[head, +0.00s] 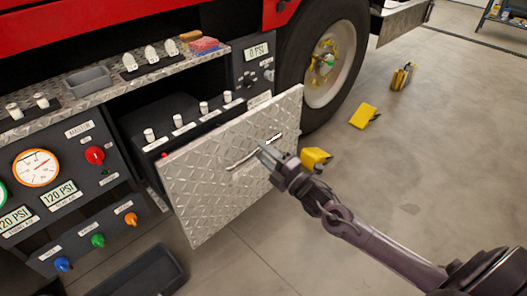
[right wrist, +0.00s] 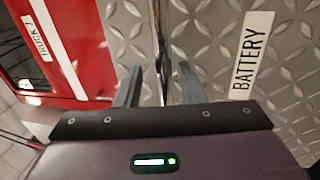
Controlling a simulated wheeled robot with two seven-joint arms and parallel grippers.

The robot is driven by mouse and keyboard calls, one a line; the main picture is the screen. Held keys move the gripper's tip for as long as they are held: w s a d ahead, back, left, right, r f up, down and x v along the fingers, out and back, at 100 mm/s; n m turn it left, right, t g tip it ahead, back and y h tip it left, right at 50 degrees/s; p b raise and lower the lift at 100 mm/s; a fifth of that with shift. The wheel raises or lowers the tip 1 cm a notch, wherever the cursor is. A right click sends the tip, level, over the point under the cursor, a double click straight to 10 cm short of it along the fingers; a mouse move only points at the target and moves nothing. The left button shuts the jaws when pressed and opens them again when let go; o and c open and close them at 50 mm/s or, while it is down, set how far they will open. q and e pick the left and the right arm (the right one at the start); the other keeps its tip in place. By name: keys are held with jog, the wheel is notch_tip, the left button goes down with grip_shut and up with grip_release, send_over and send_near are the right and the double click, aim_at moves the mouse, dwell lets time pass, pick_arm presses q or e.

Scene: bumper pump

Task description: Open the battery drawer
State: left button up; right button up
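The battery drawer (head: 205,185) has a silver diamond-plate front and stands pulled out from the truck's side, its dark inside showing behind the front. Its thin metal bar handle (head: 240,162) also shows in the right wrist view (right wrist: 158,45). The white BATTERY label (right wrist: 251,55) is on the front, right of the handle in that view. My right gripper (head: 265,150) is at the right end of the handle in the head view. In the right wrist view its fingers (right wrist: 159,88) are apart, with the bar between them and gaps on both sides. My left gripper is not in view.
A gauge panel (head: 75,185) with knobs is left of the drawer. A diamond-plate shelf (head: 115,88) holds a grey tray (head: 88,80). A big wheel (head: 325,65) and yellow wheel chocks (head: 364,115) are to the right.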

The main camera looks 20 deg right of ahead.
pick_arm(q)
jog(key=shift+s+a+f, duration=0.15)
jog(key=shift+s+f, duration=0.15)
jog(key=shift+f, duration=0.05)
pick_arm(e)
jog(key=v, duration=0.7)
jog(key=shift+r, duration=0.1)
